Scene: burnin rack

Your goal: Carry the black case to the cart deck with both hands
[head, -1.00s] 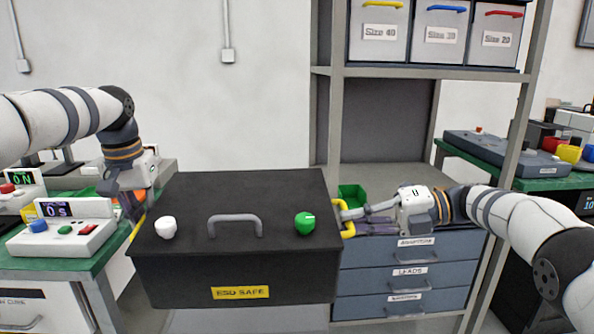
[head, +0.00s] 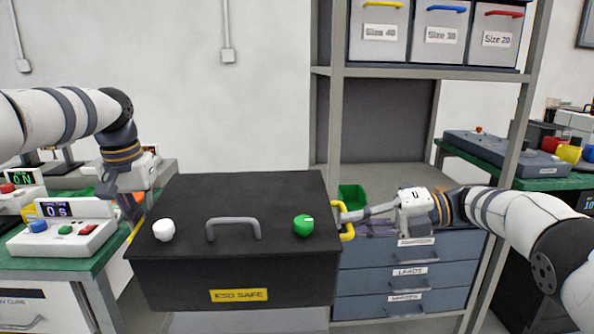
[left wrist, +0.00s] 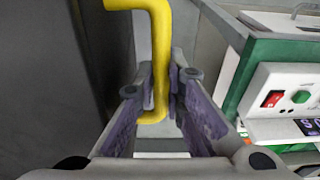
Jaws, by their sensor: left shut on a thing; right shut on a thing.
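The black case (head: 235,265) has a grey lid handle, a white knob, a green knob and a yellow "ESD SAFE" label. It is held level in front of me, between my two arms. My right gripper (head: 347,217) is shut on the yellow side handle (head: 346,232) at the case's right end. My left gripper (head: 137,208) is at the case's left end, partly hidden behind it. In the left wrist view, the left gripper (left wrist: 157,100) is shut on the other yellow handle (left wrist: 158,45), with the case's dark wall (left wrist: 45,70) beside it. The cart deck cannot be made out.
A green-topped bench (head: 60,262) with a timer box (head: 65,235) stands close at the left. A shelf rack (head: 335,130) with bins stands behind at the right, above a drawer unit (head: 410,270). Another green-topped bench (head: 500,170) is at the far right.

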